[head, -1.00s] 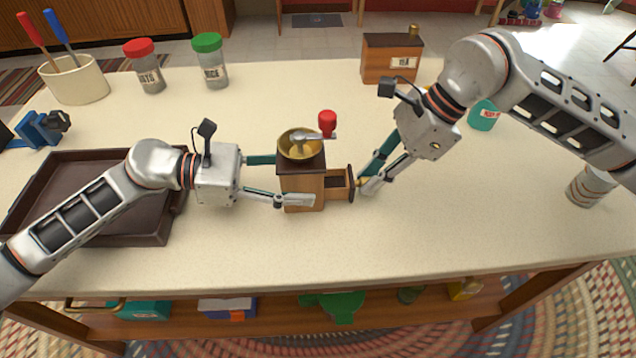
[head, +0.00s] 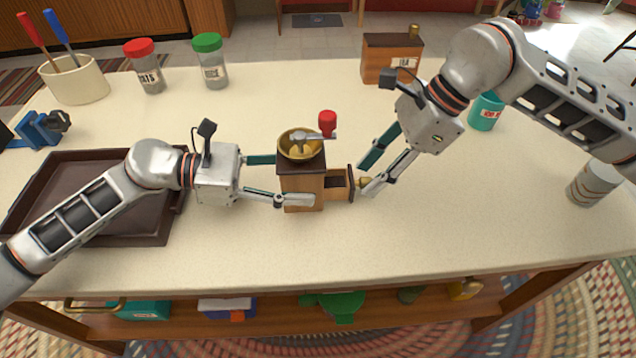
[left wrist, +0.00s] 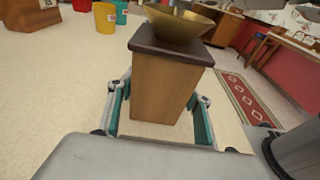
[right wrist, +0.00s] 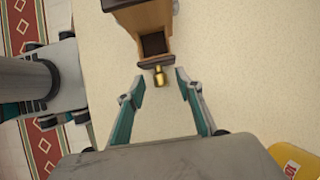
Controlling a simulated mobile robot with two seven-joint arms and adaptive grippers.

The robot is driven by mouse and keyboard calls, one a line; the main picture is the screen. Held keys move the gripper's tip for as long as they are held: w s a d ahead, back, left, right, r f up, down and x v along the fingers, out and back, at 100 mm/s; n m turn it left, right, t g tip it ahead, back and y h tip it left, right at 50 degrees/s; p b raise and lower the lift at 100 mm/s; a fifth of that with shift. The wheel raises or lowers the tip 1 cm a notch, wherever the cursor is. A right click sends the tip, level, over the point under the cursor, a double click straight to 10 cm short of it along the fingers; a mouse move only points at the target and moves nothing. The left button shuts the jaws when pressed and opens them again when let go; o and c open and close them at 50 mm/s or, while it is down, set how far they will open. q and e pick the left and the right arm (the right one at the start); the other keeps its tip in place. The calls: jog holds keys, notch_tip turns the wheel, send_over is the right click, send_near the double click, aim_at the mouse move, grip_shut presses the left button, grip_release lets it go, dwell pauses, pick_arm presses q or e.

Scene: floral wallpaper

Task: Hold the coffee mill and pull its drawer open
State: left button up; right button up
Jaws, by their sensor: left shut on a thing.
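The coffee mill (head: 301,185) stands upright on the table, a wooden box with a dark top, a brass bowl (head: 299,146) and a crank with a red knob (head: 327,121). Its drawer (head: 340,184) is pulled out on the right side, and the inside shows as a dark hollow in the right wrist view (right wrist: 153,45). My left gripper (head: 283,181) is shut on the mill's body, a finger on each side, as the left wrist view (left wrist: 165,90) shows. My right gripper (head: 364,178) is open, its fingers apart either side of and clear of the brass drawer knob (right wrist: 159,77).
A brown tray (head: 60,175) lies at left under my left arm. Two jars (head: 210,62), a utensil crock (head: 75,82) and a wooden tea box (head: 388,58) stand at the back. A teal cup (head: 486,112) and a striped cup (head: 592,184) are at right. The table front is clear.

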jog(key=shift+r, duration=2.85)
jog(key=shift+o, duration=0.2)
